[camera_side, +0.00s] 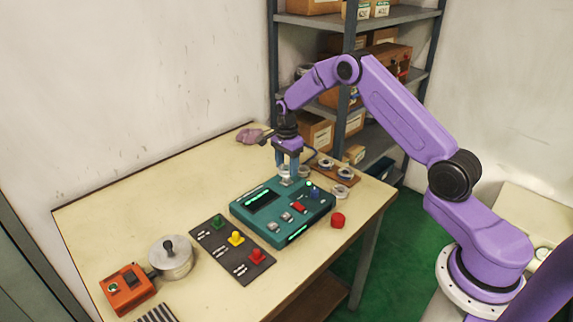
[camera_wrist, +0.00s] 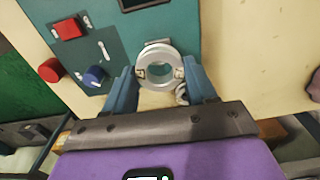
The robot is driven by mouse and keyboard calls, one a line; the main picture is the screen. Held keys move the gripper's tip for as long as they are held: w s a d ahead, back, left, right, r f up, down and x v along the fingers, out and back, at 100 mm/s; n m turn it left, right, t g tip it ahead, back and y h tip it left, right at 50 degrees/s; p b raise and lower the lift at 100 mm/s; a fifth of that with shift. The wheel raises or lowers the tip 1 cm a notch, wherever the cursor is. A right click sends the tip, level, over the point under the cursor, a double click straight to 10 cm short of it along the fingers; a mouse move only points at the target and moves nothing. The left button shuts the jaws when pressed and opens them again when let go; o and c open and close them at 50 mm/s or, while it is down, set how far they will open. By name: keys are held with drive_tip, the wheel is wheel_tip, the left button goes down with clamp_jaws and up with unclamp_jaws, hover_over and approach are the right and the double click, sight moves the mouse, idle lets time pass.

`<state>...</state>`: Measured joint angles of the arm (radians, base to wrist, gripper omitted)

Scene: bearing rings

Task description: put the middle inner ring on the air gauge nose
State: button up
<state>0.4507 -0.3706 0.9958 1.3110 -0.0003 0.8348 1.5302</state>
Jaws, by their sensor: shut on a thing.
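My gripper (camera_side: 288,168) points down over the back edge of the teal gauge box (camera_side: 262,213). In the wrist view my gripper (camera_wrist: 160,78) has its two blue fingers shut on a silver inner ring (camera_wrist: 145,73), one finger on each side. The ring lies flat, and teal shows through its hole. I cannot tell from these frames whether it is the middle one. A small grey metal part (camera_wrist: 157,42) shows just beyond the ring. I cannot clearly make out the air gauge nose, or whether the ring touches anything below.
More rings lie to the right, some on a brown board (camera_side: 347,181). A red knob (camera_side: 338,220) stands beside the box. A dark panel with coloured buttons (camera_side: 232,250), a metal cylinder (camera_side: 171,262) and an orange box (camera_side: 128,290) stand front left.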

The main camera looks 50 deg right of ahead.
drive_tip(key=shift+f, duration=1.7)
idle(1.9)
drive_tip(key=o, duration=1.3)
drive_tip(key=shift+r, duration=3.75)
